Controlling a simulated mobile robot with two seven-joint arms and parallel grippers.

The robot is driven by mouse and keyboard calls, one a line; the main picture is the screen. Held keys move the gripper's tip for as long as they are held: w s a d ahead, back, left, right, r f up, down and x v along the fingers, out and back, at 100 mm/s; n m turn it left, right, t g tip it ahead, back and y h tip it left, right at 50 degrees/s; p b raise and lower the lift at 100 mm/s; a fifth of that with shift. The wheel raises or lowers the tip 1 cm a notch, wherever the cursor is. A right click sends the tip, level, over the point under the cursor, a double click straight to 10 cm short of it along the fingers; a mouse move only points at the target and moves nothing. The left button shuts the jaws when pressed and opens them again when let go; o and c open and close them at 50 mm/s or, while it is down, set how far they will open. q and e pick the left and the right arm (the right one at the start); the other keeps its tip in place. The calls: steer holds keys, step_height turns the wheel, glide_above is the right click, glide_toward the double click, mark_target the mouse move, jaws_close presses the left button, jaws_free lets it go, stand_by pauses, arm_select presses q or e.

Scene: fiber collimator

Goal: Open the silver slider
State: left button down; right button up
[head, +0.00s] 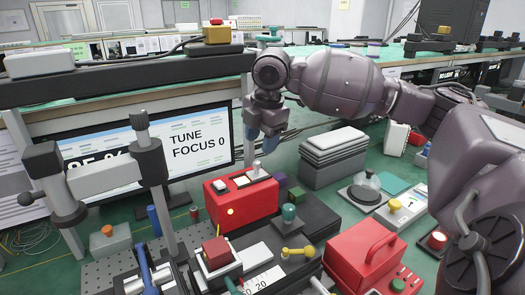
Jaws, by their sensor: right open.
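A red box (240,204) stands in the middle of the bench, with pale plates and a small silver-grey upright knob (257,170) on its top. I cannot tell for certain which part is the silver slider; the knob or a pale plate (240,180) on this box may be it. My right gripper (263,138) reaches in from the right and points down, above the back of the red box. Its jaws are open and empty, apart from the box top. My left gripper is not in view.
A post with clamps (160,180) stands at the left before a monitor (195,145). A red block (217,252) on a mount, a teal knob (289,212) and a yellow handle (298,252) are in front. A red case (365,258) and grey stacked boxes (334,155) stand to the right.

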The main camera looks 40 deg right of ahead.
steer(key=shift+s+r+p, duration=0.2)
steer(key=shift+r, duration=0.75)
steer(key=shift+s+r+p, duration=0.15)
steer(key=shift+r, duration=0.75)
steer(key=shift+s+f, duration=0.1)
